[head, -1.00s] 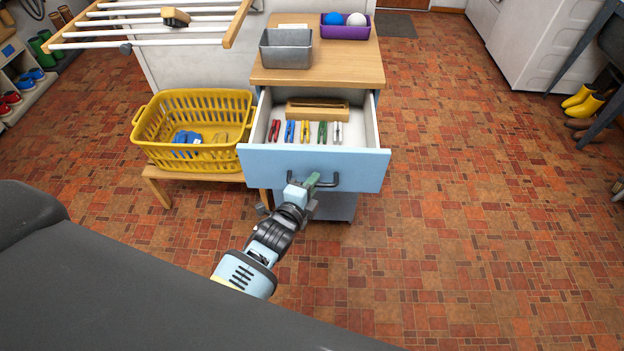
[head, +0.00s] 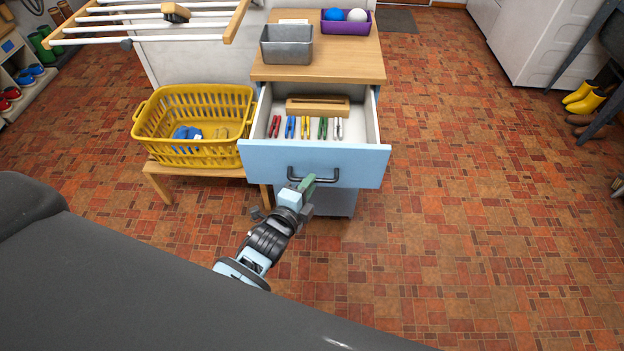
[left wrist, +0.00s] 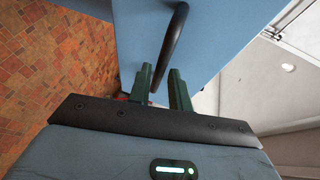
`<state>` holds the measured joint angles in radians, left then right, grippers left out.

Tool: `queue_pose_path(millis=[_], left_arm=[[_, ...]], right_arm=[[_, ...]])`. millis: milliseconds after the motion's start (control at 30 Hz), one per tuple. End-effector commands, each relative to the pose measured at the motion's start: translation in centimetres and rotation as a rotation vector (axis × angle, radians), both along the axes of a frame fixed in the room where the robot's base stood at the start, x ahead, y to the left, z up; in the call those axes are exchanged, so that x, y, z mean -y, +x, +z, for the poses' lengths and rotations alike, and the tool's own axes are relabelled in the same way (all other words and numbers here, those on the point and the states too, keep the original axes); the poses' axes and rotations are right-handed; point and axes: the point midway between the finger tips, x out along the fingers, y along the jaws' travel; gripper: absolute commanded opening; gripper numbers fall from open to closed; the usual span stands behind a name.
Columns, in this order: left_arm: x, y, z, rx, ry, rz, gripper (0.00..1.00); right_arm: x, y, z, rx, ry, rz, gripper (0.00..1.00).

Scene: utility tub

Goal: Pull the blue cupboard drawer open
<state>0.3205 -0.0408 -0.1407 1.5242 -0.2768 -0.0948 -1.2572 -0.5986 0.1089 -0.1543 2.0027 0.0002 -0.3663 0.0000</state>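The blue drawer (head: 352,163) of the cupboard stands pulled well out. Inside it are a wooden box and several coloured clothes pegs. Its dark bar handle (head: 326,180) shows on the front, and also in the left wrist view (left wrist: 172,45). My left gripper (head: 304,184) is just below and in front of the handle. In the left wrist view its two green fingers (left wrist: 162,78) are apart, with the handle's near end showing in the gap between them. They do not appear clamped on it. My right gripper is not in view.
A grey bin (head: 286,46) and a purple tray (head: 346,25) stand on the cupboard's wooden top (head: 340,65). A yellow basket (head: 190,153) sits on a low bench at the left, close to the drawer.

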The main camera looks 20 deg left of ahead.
Motion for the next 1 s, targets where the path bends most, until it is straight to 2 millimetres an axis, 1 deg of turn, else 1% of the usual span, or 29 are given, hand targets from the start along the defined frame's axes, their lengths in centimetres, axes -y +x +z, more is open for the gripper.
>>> queue_pose_path(millis=[33,200,400,1000], left_arm=[[-0.1,-0.9,0.2,0.000,0.001,0.000,0.20],[-0.4,-3.2,0.7,0.001,0.000,0.000,0.20],[-0.6,-4.7,0.9,0.001,-0.001,0.000,0.20],[-0.6,-4.9,0.9,-0.002,-0.005,0.001,0.20]], right_arm=[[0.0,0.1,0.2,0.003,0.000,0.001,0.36],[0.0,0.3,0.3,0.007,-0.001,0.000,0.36],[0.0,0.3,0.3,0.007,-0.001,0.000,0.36],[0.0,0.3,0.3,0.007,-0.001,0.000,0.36]])
